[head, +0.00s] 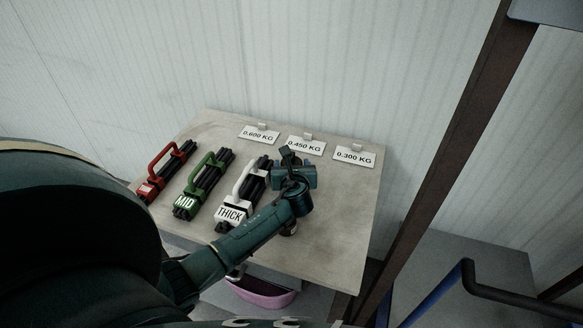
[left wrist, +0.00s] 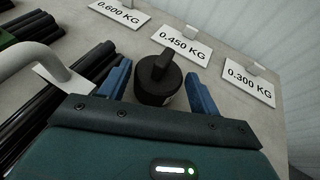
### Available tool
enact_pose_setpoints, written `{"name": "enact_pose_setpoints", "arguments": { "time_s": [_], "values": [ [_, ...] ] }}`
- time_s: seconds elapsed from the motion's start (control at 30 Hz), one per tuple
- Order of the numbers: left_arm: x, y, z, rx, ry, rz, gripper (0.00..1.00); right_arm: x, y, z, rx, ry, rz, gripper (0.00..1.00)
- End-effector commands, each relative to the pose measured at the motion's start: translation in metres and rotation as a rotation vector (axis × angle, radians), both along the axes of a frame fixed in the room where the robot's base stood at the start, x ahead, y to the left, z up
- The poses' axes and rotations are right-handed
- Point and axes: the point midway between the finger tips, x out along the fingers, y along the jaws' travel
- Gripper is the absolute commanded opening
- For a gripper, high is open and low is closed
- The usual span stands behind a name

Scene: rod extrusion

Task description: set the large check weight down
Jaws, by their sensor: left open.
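A black check weight (left wrist: 157,88) with a knob on top stands upright on the grey table (left wrist: 222,100), near the 0.450 KG card (left wrist: 182,45). In the head view the weight (head: 288,155) is mostly hidden by my left gripper (head: 293,168). My left gripper is open, with one blue finger on each side of the weight; the fingers (left wrist: 158,78) look apart from it. Whether this is the large weight cannot be told from its look alone. My right gripper is not in view.
Left of the gripper lie bundles of black rods with a white THICK holder (head: 230,212), a green MID holder (head: 187,202) and a red holder (head: 150,187). Cards reading 0.600 KG (head: 259,135) and 0.300 KG (head: 354,157) stand at the back. The table's right side looks clear.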

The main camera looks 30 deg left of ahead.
Motion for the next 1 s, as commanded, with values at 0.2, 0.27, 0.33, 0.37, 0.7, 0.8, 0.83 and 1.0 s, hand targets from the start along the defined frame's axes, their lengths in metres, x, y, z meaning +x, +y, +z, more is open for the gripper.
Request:
{"name": "enact_pose_setpoints", "arguments": {
  "time_s": [0.2,0.27,0.33,0.37,0.7,0.8,0.83,1.0],
  "values": [
    [-0.0004,-0.0003,0.0002,0.0,0.0,0.0,0.54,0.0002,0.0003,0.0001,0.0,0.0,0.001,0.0],
    [-0.0004,-0.0003,0.0002,0.0,0.0,0.0,0.49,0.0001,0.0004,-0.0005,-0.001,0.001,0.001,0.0],
    [-0.0004,-0.0003,0.0002,0.0,0.0,0.0,0.44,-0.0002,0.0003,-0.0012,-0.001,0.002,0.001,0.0],
    [-0.0004,-0.0003,0.0002,0.0,0.0,0.0,0.41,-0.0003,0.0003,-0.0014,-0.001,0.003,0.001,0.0],
    [-0.0006,-0.0006,0.0001,0.001,0.001,0.0,0.13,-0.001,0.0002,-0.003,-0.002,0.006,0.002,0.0],
    [-0.0006,-0.0006,0.0001,0.001,0.001,0.0,0.05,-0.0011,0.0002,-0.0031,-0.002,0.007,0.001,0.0],
    [-0.0006,-0.0006,0.0001,0.001,0.001,0.0,0.03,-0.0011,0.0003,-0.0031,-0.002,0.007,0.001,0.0],
    [0.0013,-0.0003,0.0044,0.004,-0.009,-0.002,0.0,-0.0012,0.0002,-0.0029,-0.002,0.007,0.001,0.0]
  ]
}}
